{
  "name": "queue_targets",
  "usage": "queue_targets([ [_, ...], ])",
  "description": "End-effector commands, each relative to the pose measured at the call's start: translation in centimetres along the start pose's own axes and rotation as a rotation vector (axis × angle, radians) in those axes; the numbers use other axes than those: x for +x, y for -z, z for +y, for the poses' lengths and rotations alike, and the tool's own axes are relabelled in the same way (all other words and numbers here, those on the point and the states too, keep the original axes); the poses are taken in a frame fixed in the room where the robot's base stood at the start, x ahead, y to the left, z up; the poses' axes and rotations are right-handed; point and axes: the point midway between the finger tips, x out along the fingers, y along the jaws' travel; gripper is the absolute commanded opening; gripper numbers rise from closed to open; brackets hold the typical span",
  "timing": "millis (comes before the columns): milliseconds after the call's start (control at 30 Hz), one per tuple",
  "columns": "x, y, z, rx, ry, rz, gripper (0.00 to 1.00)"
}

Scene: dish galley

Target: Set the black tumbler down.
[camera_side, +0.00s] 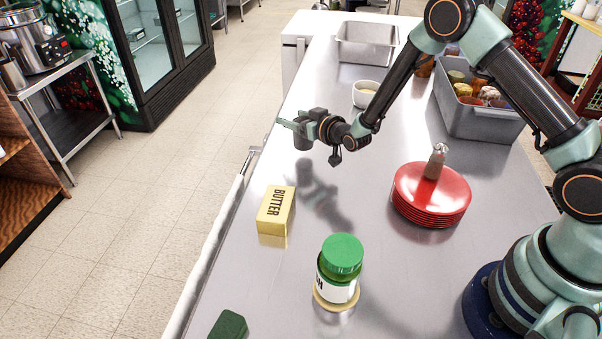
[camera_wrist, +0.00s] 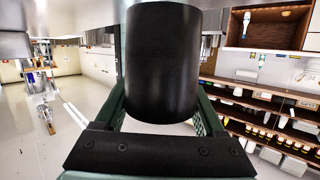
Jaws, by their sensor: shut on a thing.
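The black tumbler (camera_wrist: 162,65) fills the middle of the wrist view, between the two green fingers of my gripper (camera_wrist: 160,118). In the side view my gripper (camera_side: 298,124) is near the counter's left edge, shut around the tumbler (camera_side: 302,136), which shows as a small dark cylinder. The fingers hide part of it there. A dark reflection lies on the counter below and to the right of it.
The steel counter (camera_side: 255,285) holds a butter box (camera_side: 276,211), a green-lidded jar (camera_side: 339,268), stacked red plates (camera_side: 431,195) with a shaker (camera_side: 435,161), a white bowl (camera_side: 366,94) and a grey bin (camera_side: 480,120). A metal pan (camera_side: 366,43) stands at the back. Counter between butter and plates is clear.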

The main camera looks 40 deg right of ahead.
Motion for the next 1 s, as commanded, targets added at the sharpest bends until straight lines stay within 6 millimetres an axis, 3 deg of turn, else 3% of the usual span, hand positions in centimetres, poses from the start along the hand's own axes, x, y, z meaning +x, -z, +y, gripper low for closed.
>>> queue_targets([
  [200, 0.7, -2.5, 0.1, 0.000, 0.000, -0.001, 0.17],
  [667, 0.8, -3.0, 0.1, 0.000, 0.000, 0.000, 0.17],
  [700, 0.8, -3.0, 0.1, 0.000, 0.000, 0.000, 0.87],
  [733, 0.8, -3.0, 0.1, 0.000, 0.000, 0.000, 0.98],
  [1000, 0.8, -2.9, 0.1, 0.000, 0.000, 0.000, 1.00],
])
